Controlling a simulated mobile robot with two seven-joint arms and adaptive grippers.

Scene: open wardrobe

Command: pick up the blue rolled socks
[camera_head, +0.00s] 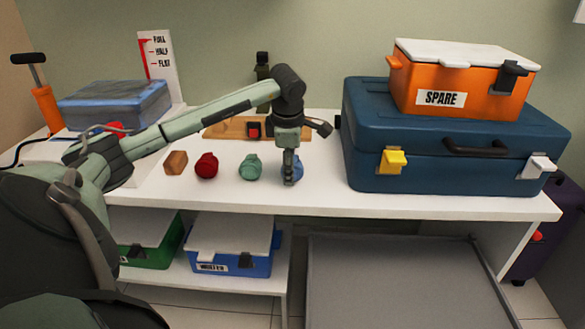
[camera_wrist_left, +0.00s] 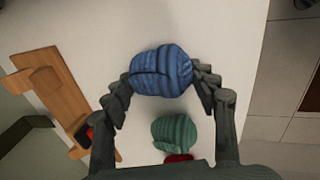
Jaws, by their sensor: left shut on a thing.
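The blue rolled socks (camera_head: 297,168) are at the right end of a row on the white shelf top. They show large in the left wrist view (camera_wrist_left: 162,70). My left gripper (camera_head: 289,178) points down over them, its fingers (camera_wrist_left: 163,75) against both sides of the roll. It is shut on the blue socks. In the head view the gripper hides part of them. I cannot tell whether they are lifted off the surface. My right gripper is not in view.
A wooden rack (camera_head: 222,129) lies behind. A large blue case (camera_head: 440,170) with an orange box (camera_head: 460,78) on top stands close on the right.

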